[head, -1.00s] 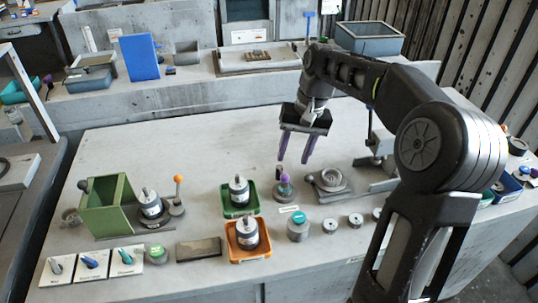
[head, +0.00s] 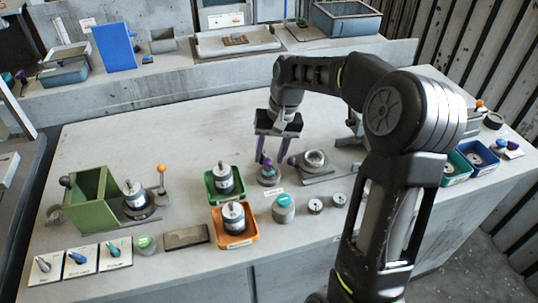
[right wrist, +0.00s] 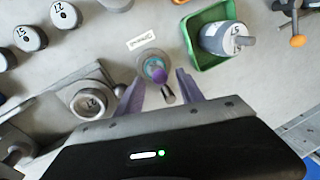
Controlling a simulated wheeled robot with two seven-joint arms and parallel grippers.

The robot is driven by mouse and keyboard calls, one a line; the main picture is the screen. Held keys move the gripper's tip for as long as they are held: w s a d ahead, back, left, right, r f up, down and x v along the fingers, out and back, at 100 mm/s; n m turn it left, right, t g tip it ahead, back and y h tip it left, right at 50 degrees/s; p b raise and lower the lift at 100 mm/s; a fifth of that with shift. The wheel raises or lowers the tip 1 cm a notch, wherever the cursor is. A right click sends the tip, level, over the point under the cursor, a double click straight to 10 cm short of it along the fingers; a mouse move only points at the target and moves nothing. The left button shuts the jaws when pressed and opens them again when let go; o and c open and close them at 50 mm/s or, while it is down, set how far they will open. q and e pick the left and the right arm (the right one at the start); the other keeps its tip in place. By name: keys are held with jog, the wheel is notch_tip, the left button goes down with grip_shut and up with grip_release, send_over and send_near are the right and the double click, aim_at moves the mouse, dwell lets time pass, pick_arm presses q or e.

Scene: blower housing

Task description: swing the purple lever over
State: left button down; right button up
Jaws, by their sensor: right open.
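In the right wrist view the fingers (right wrist: 158,85) lie on either side of the lever, apart from each other. Whether a finger touches the lever I cannot tell. My left gripper is not in view.
A green tray (head: 211,198) and an orange tray (head: 233,242) hold grey cylinders left of the lever. A grey ring fixture (head: 313,160) stands close on the right. A teal-topped cylinder (head: 283,208) stands in front. The table behind is clear.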

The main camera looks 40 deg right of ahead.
jog(key=shift+a+f, duration=0.1)
jog(key=shift+f, duration=0.5)
jog(key=shift+c, duration=0.2)
grip_shut()
